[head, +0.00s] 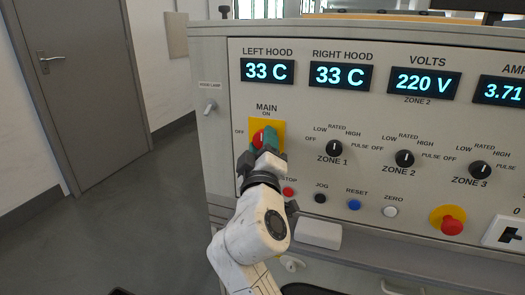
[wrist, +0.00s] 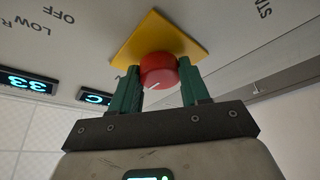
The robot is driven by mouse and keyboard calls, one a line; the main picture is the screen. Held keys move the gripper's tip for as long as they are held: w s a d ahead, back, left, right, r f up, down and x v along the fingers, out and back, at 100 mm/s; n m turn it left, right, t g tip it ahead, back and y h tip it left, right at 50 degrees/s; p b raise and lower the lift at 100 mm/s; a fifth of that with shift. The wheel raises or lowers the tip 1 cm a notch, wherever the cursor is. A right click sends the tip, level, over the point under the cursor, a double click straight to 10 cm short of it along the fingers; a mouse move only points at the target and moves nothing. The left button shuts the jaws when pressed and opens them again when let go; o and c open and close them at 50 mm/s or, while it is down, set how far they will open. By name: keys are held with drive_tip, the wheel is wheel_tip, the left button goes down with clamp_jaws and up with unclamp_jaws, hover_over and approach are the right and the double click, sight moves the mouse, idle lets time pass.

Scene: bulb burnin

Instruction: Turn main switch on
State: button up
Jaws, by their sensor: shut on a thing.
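The main switch is a round red knob (head: 258,137) on a yellow square plate (head: 252,125) at the left of the control panel, with MAIN and ON printed above it and OFF to its left. My gripper (wrist: 160,82) has its two green fingers on either side of the red knob, which also shows in the wrist view (wrist: 158,69), and is shut on it. A short white mark shows on the knob's rim in the wrist view. In the head view my gripper covers much of the knob, so I cannot tell which label the mark points to.
The zone 1 knob (head: 334,148) is to the right of the switch. A red button (head: 288,191) and a black jog button (head: 320,198) sit below right, near my wrist. Displays (head: 268,71) above are lit. A small lever (head: 209,108) sticks out at the panel's left side.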

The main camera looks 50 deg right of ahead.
drive_tip(key=shift+f, duration=0.15)
drive_tip(key=o, duration=1.1)
drive_tip(key=shift+c, duration=0.2)
drive_tip(key=v, duration=1)
drive_tip(key=shift+s+a, duration=0.25)
drive_tip(key=shift+a, duration=0.1)
